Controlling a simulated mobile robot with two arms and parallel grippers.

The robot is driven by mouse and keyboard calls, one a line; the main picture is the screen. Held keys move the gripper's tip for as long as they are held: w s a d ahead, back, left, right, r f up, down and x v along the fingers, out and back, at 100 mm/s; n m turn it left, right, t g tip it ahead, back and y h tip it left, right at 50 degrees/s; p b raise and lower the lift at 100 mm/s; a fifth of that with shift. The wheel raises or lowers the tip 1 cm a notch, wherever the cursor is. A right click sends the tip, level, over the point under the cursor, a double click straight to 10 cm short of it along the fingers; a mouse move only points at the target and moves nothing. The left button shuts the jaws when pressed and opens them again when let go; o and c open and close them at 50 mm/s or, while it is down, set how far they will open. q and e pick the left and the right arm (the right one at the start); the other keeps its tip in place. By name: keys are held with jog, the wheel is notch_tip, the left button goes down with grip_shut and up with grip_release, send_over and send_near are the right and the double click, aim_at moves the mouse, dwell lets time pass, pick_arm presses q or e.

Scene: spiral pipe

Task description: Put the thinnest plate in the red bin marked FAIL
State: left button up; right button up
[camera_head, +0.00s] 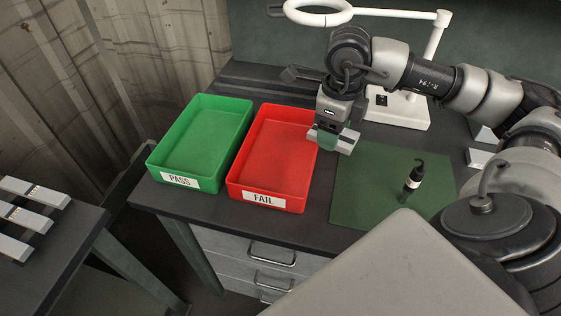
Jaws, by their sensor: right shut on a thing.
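The red bin (272,196) marked FAIL stands on the dark workbench and looks empty. My right gripper (333,140) is just above the bin's right edge, near the back corner. It is shut on a small plate that is largely hidden between the fingers, so its thickness cannot be judged. Several pale grey bar-like pieces (22,217) lie on a dark table at the far left; I cannot tell whether they are plates. My left gripper is not in view.
A green bin (205,171) marked PASS stands left of the red one. A white ring lamp (435,42) stands behind. Drawers (265,262) are below the bench.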

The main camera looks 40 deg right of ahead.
jog(key=shift+d+r+m, duration=0.15)
jog(key=shift+d+m, duration=0.05)
jog(key=shift+m, duration=0.2)
jog(key=shift+w+a, duration=0.1)
jog(key=shift+w, duration=0.1)
jog(key=p, duration=0.2)
send_over(281, 159)
notch_tip(281, 159, down, 7)
jog(key=shift+w+r, duration=0.1)
jog(key=shift+r, duration=0.05)
notch_tip(281, 159, down, 4)
jog(key=shift+f+p, duration=0.1)
jog(key=shift+p, duration=0.3)
jog(key=shift+f, duration=0.15)
jog(key=o, duration=1.4)
